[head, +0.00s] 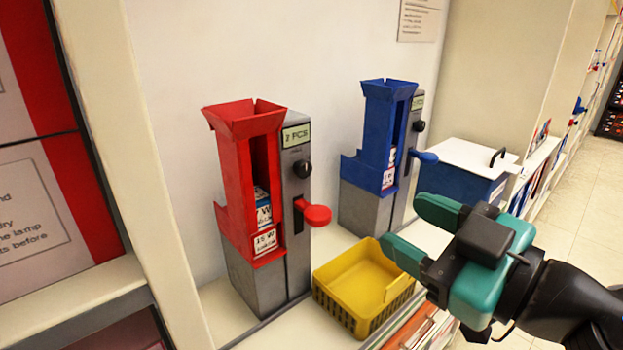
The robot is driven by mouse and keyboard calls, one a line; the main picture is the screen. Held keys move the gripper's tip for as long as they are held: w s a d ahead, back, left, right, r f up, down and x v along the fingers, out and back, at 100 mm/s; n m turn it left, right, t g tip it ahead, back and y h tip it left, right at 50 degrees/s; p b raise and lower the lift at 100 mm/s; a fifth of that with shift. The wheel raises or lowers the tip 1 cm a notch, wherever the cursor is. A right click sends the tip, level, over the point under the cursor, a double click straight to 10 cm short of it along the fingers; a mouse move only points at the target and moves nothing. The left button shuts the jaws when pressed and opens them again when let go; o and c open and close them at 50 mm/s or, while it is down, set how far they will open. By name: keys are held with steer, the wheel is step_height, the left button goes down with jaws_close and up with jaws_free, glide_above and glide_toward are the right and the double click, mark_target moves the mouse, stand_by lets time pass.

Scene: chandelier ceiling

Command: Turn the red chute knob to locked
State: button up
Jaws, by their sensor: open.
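The red chute (238,175) stands upright against the wall left of centre, with a grey metal panel on its right side. On that panel, a round black knob (303,168) sits below a label reading "2 PCS". Its exact turn position is too small to tell. Below the knob, a red paddle lever (314,214) sticks out of a dark slot. My gripper (404,225), with teal fingers, is at the right, pointing left. Its fingers are apart with nothing between them. It is clear of the red chute, to the right of the knob and lever.
A blue chute (378,130) with its own black knob (419,126) and blue lever (425,157) stands behind, to the right. A yellow basket (336,307) sits right of the red chute, close to my gripper. A blue box with a white lid (468,155) is farther right.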

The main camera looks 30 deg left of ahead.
mark_target(306, 171)
steer(key=p+x, duration=1.1)
steer(key=x, duration=0.4)
steer(key=shift+w+a+r, duration=0.15)
steer(key=shift+a+r, duration=0.05)
steer(key=shift+a, duration=0.2)
steer(key=shift+w+a+f, duration=0.15)
steer(key=shift+a+f, duration=0.05)
steer(key=shift+a, duration=0.3)
steer(key=c, duration=0.9)
